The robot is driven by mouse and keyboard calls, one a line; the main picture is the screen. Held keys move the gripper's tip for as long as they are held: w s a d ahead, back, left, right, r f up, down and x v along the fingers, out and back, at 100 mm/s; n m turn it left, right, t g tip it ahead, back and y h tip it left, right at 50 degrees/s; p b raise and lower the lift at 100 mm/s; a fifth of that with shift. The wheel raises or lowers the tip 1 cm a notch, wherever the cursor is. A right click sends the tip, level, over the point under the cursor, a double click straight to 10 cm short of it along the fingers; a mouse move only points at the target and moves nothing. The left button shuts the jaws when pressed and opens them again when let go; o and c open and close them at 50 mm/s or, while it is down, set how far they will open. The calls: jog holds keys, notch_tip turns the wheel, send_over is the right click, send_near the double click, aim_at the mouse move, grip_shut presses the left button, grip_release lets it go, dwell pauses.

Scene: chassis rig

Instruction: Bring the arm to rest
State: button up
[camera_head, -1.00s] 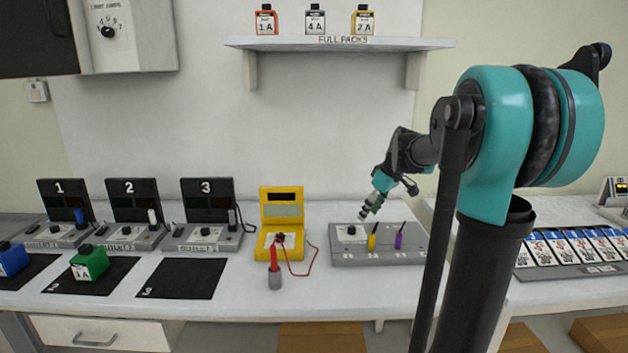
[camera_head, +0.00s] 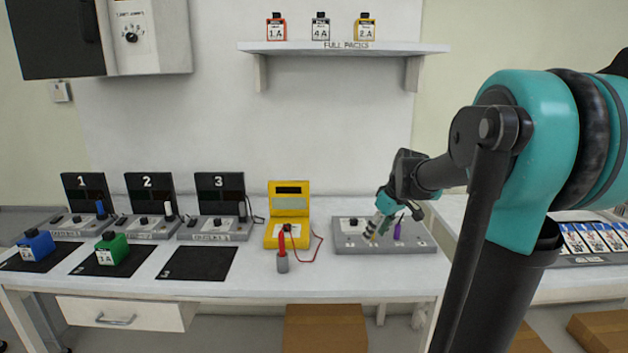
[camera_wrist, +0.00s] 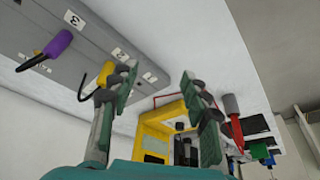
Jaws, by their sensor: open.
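My gripper (camera_head: 377,228) is at the end of my extended arm, over the grey panel (camera_head: 350,247) on the right part of the bench. In the wrist view my gripper (camera_wrist: 158,88) is open, its two fingers wide apart with nothing between the tips. A yellow plug (camera_wrist: 105,73) shows close beside the left finger, and whether they touch cannot be told. A purple plug (camera_wrist: 58,44) stands farther off on the panel. In the head view the fingers partly hide the yellow plug.
A yellow meter (camera_head: 290,205) with a red probe in a grey holder (camera_head: 282,264) stands left of the panel. Several numbered outlet units (camera_head: 215,229) and black mats (camera_head: 197,264) fill the left. A green pack (camera_head: 112,254) and blue pack (camera_head: 37,246) sit on mats. A shelf (camera_head: 345,48) hangs above.

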jog(key=s+f+m+h, duration=0.1)
jog(key=s+f+m, duration=0.2)
jog(key=s+f, duration=0.5)
jog(key=s+f+m+h, duration=0.1)
jog(key=s+f+m, duration=0.3)
jog(key=s+f, duration=0.4)
jog(key=s, duration=0.6)
jog(key=shift+s+d+t+h, duration=0.15)
jog(key=shift+d+t+h, duration=0.15)
jog(key=shift+t, duration=0.1)
